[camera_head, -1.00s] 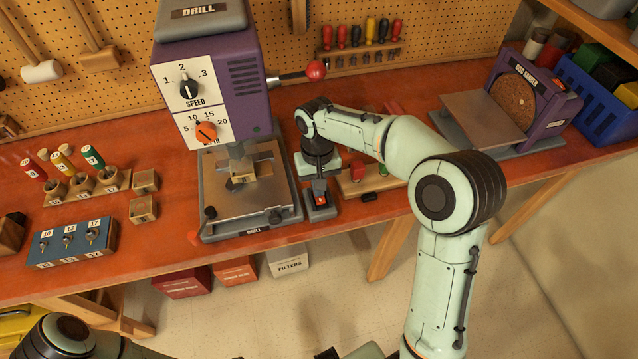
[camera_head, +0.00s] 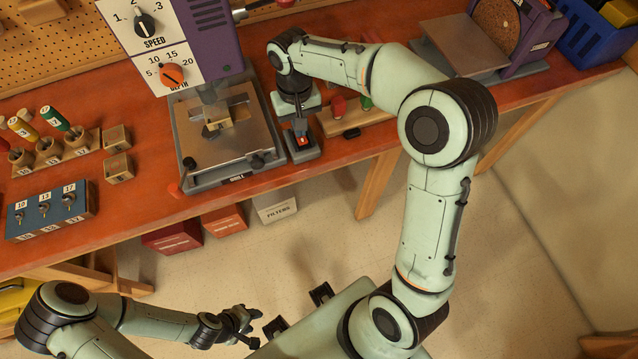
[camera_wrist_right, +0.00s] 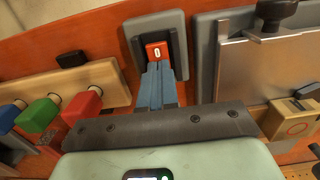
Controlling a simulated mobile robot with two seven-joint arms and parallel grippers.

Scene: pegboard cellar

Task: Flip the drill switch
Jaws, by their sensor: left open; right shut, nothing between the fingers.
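The drill switch (camera_head: 302,142) is a small dark grey box with a red rocker, beside the drill press base (camera_head: 207,174) on the bench. In the right wrist view the red rocker (camera_wrist_right: 157,50) shows a "0" on its face. My right gripper (camera_head: 299,122) points down at the switch from above. In the right wrist view its blue-grey fingers (camera_wrist_right: 157,76) are shut and empty, with tips at the lower edge of the rocker; whether they touch cannot be told. My left gripper (camera_head: 246,326) is open and empty, low in front of the bench.
A wooden block with coloured handles (camera_head: 352,114) stands just right of the switch. The drill's purple head with its speed dial (camera_head: 146,22) rises at the left. A disc sander (camera_head: 497,35) stands at the far right.

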